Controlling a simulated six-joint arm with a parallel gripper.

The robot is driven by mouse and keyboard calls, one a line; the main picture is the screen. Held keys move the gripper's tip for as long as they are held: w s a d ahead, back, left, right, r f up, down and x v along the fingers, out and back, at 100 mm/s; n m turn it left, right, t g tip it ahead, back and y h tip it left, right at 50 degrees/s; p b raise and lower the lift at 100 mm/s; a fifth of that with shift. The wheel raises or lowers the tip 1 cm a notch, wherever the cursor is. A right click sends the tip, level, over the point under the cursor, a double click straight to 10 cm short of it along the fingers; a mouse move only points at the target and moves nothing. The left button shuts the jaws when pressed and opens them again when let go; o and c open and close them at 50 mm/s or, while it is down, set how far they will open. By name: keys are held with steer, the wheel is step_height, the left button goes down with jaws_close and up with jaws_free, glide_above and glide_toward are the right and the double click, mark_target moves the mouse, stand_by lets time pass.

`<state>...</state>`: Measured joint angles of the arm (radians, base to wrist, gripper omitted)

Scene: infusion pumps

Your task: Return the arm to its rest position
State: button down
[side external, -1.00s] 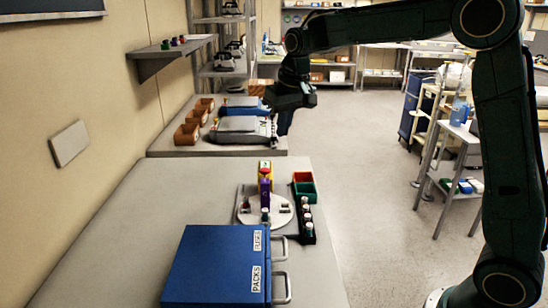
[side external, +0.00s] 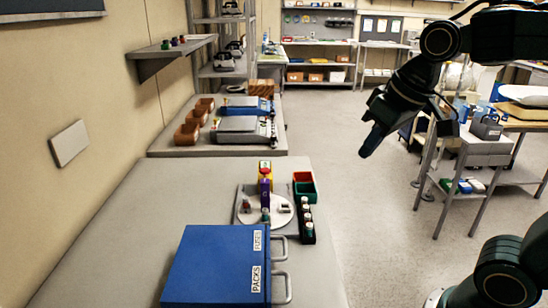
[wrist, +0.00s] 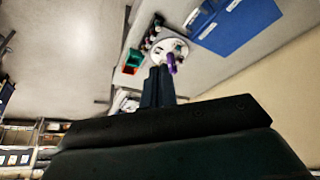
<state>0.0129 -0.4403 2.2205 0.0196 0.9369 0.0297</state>
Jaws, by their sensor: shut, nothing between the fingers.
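My gripper (side external: 370,140) hangs in the air over the floor, to the right of the near table (side external: 120,235) and clear of it. Its fingers point down and a little left. In the wrist view the two dark fingers (wrist: 158,85) lie together with nothing between them. The blue infusion pumps (side external: 247,108) stand on the far bench, well to the left of my gripper.
The near table holds a blue box (side external: 215,265), a round white plate (side external: 250,212), a vial rack (side external: 307,220) and red and green bins (side external: 304,180). A grey cart (side external: 470,150) stands right of my gripper. The floor (side external: 325,130) between is open.

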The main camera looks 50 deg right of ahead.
steer(key=s+f, duration=0.4)
steer(key=s, duration=0.4)
steer(key=shift+s+a+n+t, duration=0.3)
steer(key=shift+a+t, duration=0.05)
steer(key=shift+t, duration=0.05)
